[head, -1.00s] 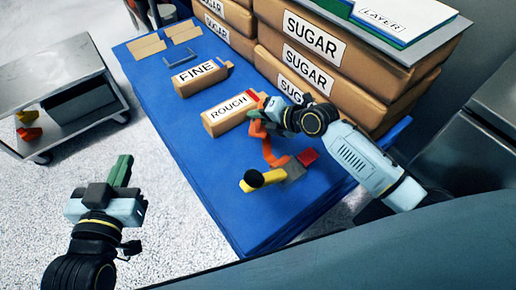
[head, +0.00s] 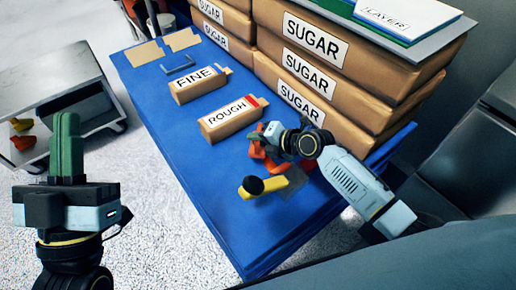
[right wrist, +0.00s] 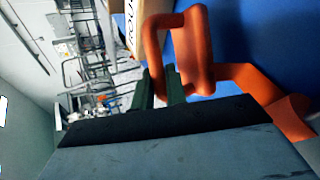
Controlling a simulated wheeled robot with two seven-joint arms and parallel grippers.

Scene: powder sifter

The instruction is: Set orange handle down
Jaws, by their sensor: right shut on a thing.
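The orange handle (head: 258,153) is a bent, loop-shaped piece over the near right part of the blue table (head: 190,150). My right gripper (head: 267,138) is shut on it, and the gripper body hides part of the handle. In the right wrist view, the green fingertips (right wrist: 168,88) meet the orange loop (right wrist: 187,50), and an orange arm runs off to the lower right. I cannot tell whether the handle touches the table. My left gripper (head: 67,145) points up off the table's left side, away from the handle; its finger gap is not clear.
A yellow piece with a black knob (head: 253,186) and a grey plate lie just in front. The ROUGH bag (head: 232,118) and FINE bag (head: 199,84) lie beyond. Stacked SUGAR bags (head: 310,75) rise close behind my right gripper. The table's front left is clear.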

